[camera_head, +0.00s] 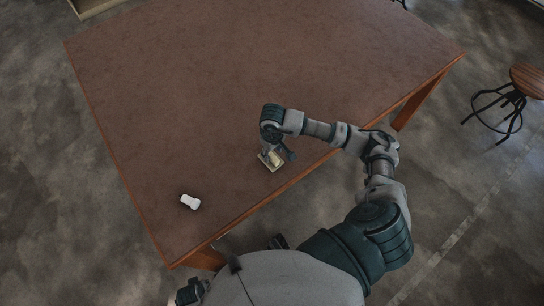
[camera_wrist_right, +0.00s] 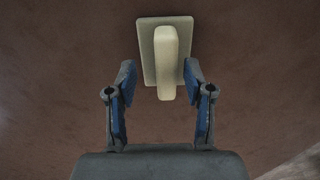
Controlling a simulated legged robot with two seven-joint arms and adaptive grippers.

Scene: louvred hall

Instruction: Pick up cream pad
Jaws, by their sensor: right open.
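The cream pad (camera_head: 264,161) lies on the brown table near its front edge, partly hidden by my right gripper in the head view. In the right wrist view the pad shows as a flat cream plate (camera_wrist_right: 147,68) with a raised cream bar (camera_wrist_right: 165,62) along it. My right gripper (camera_head: 278,154) is just above it. In the wrist view the right gripper (camera_wrist_right: 159,75) is open, its blue-lined fingers on either side of the bar's near end, with gaps on both sides. My left gripper cannot be made out in the head view.
A small white object (camera_head: 190,202) lies on the table (camera_head: 230,70) to the left of the pad. The rest of the tabletop is clear. A stool (camera_head: 527,82) stands on the floor at the right.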

